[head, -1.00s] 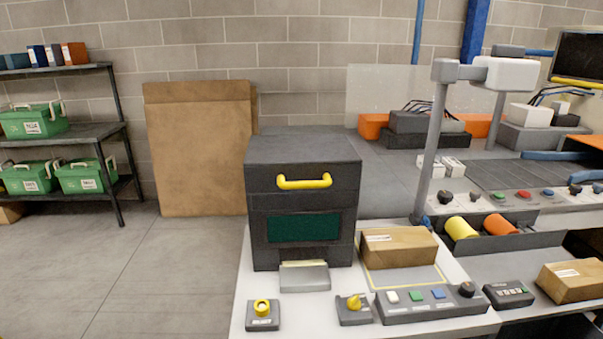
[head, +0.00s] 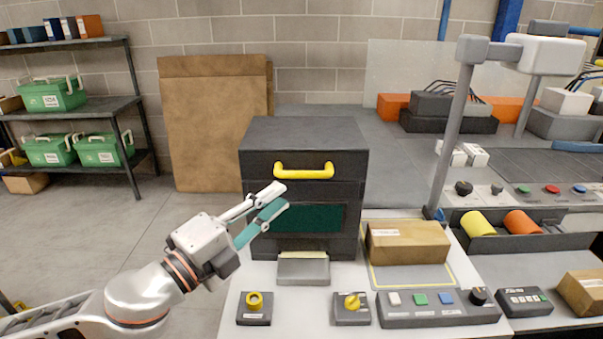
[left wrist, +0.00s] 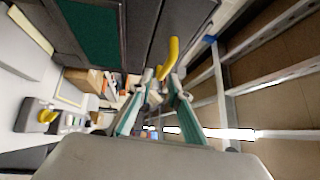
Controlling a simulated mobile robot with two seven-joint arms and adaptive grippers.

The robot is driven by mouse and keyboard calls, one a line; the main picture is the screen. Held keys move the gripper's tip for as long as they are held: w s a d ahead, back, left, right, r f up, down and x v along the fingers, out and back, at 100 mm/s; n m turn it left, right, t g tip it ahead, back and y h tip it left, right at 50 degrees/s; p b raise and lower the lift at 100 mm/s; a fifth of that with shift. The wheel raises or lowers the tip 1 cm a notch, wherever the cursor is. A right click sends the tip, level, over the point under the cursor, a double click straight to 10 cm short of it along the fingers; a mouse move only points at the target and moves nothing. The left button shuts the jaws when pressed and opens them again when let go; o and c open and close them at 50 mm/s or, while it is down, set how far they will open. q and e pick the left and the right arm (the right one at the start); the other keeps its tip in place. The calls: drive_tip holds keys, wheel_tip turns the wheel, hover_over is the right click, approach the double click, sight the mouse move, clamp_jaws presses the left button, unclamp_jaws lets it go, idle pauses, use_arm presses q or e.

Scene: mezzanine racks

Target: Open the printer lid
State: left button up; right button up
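The printer (head: 258,160) is a dark box on the white table, with a green window (head: 312,218) in its front. Its lid (head: 305,132) is down, and a yellow handle (head: 303,171) crosses the upper front. My left gripper (head: 281,197) is in front of the printer, just below and left of the handle's left end in the head view. Its two fingers are apart with nothing between them. In the left wrist view, the handle (left wrist: 168,58) lies just past the fingertips (left wrist: 161,80). Contact is not visible. My right gripper is not in view.
A brown carton (head: 408,243) sits right of the printer. A lamp post (head: 452,140) rises farther right. Floor left of the table is open.

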sight(297, 177)
use_arm(q)
drive_tip(key=w+d+m, duration=0.1)
drive_tip(key=w, duration=0.1)
drive_tip(key=w+d+r, duration=0.1)
drive_tip(key=w+d, duration=0.1)
drive_tip(key=w+d+r+m+g+h, duration=0.1)
drive_tip(key=d, duration=0.1)
drive_tip(key=shift+w+d+r+m+p, duration=0.15)
drive_tip(key=shift+w+m+p, duration=0.15)
drive_tip(key=shift+w+p, duration=0.1)
clamp_jaws()
